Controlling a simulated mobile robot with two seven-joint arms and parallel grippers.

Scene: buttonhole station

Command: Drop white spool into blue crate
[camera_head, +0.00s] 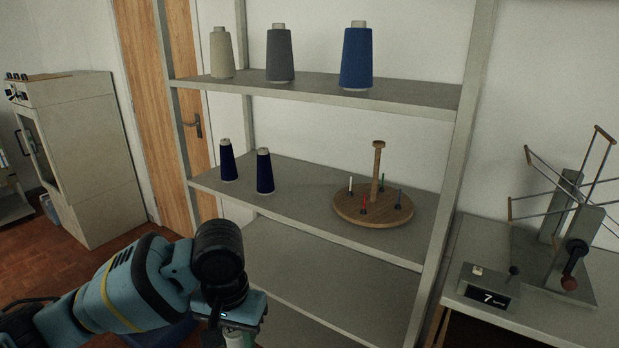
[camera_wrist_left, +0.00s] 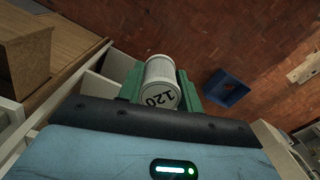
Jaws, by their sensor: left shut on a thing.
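The white spool (camera_wrist_left: 162,82), marked 120 on its end, is between the green fingers of my left gripper (camera_wrist_left: 160,88) in the left wrist view. The gripper is shut on it. In the head view my left gripper (camera_head: 238,332) is at the bottom, in front of the shelf rack, and its fingertips are cut off by the picture edge. The blue crate (camera_wrist_left: 226,88) stands on the brick-red floor, apart from the spool and to its right in the left wrist view. I see nothing inside the crate clearly. My right gripper is not in view.
The grey shelf rack (camera_head: 330,88) holds several cones and a wooden spool stand (camera_head: 373,207). Its lower shelf (camera_head: 320,270) looks bare. A table with a winder (camera_head: 565,260) is at the right. A beige cabinet (camera_head: 80,160) is at the left. Open floor surrounds the crate.

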